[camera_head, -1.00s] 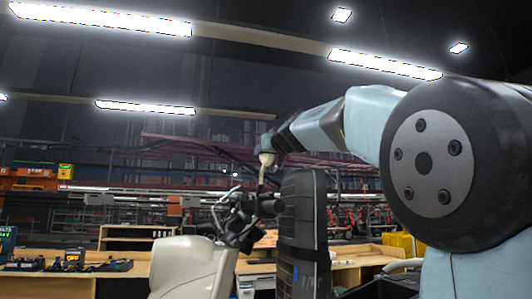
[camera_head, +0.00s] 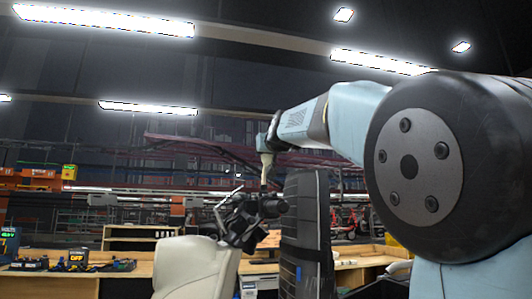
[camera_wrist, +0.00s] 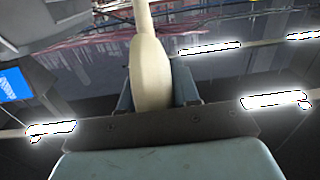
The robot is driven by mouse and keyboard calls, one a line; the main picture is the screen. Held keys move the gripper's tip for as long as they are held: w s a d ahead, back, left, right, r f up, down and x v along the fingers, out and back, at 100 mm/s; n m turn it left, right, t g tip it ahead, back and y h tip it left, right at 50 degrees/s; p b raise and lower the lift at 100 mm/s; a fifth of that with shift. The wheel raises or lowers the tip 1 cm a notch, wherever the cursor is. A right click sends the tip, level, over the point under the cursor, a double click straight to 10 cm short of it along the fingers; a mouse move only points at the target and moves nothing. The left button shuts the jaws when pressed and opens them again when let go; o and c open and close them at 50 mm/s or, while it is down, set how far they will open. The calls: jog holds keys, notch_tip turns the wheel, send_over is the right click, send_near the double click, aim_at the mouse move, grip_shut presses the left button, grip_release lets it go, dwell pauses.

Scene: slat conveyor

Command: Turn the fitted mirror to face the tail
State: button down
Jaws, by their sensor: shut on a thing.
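The fitted mirror (camera_head: 267,159) is a narrow cream piece whose thin stem runs down to a cluster of black handlebar-like parts (camera_head: 246,214). My gripper (camera_head: 266,144) holds the mirror from above at the end of my outstretched arm. In the wrist view, the rounded cream mirror (camera_wrist: 150,72) lies between my two blue-grey fingers, with its stem running up out of the picture. My gripper is shut on it. A pale cream body (camera_head: 197,268) stands below the black parts. The mirror's reflecting face does not show clearly in either view.
A tall dark ribbed piece (camera_head: 301,232) stands close to the right of the mirror's stem. A wooden bench (camera_head: 60,284) with small devices and a lit display runs behind on the left. A yellow item (camera_head: 402,245) is partly hidden behind my arm.

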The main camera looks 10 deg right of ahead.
jog(key=shift+h, duration=0.3)
jog(key=c, duration=0.7)
grip_release()
jog(key=shift+c, duration=0.2)
jog(key=s, duration=1.3)
jog(key=shift+s, duration=0.35)
jog(key=shift+f, duration=0.1)
